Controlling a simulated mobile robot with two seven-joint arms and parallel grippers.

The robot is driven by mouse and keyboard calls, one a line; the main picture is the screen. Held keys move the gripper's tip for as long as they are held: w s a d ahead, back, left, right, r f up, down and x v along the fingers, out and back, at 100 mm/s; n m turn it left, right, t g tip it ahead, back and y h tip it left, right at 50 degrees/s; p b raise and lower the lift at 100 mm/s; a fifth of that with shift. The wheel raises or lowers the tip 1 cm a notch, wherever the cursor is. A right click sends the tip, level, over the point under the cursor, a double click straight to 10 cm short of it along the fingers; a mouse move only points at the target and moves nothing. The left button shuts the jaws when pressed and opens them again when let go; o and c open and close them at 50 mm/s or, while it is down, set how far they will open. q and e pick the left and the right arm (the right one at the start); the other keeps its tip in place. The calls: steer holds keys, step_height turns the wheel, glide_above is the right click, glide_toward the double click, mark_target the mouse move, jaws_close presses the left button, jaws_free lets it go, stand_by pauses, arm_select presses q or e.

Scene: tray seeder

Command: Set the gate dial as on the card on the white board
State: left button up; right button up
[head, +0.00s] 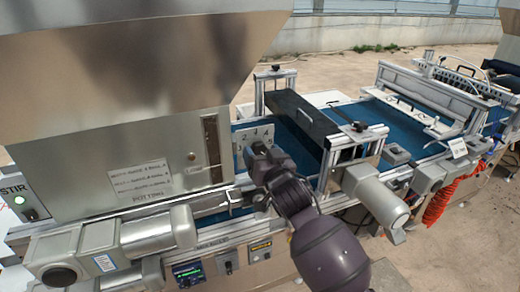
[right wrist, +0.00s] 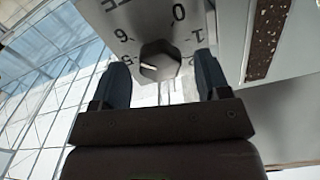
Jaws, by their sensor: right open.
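The gate dial (right wrist: 160,62) is a dark round knob on a grey plate (right wrist: 145,20) in the right wrist view. The numerals 0, 1, 2, 5 and 6 show around it. Its white mark points left in that view, close to the 5. My right gripper (right wrist: 163,66) is open, with one finger on each side of the knob; I cannot tell whether they touch it. In the head view my right gripper (head: 260,156) is in front of the numbered plate (head: 254,134) and hides the dial. I cannot make out the task card or the white board for certain. My left gripper is out of view.
A steel hopper (head: 85,150) with a printed label (head: 141,178) stands at the left. A blue conveyor belt (head: 300,140) runs behind my right arm. A motor (head: 375,195) juts out at the right.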

steer(key=shift+w+a, duration=0.25)
steer(key=shift+w, duration=0.45)
steer(key=c, duration=0.9)
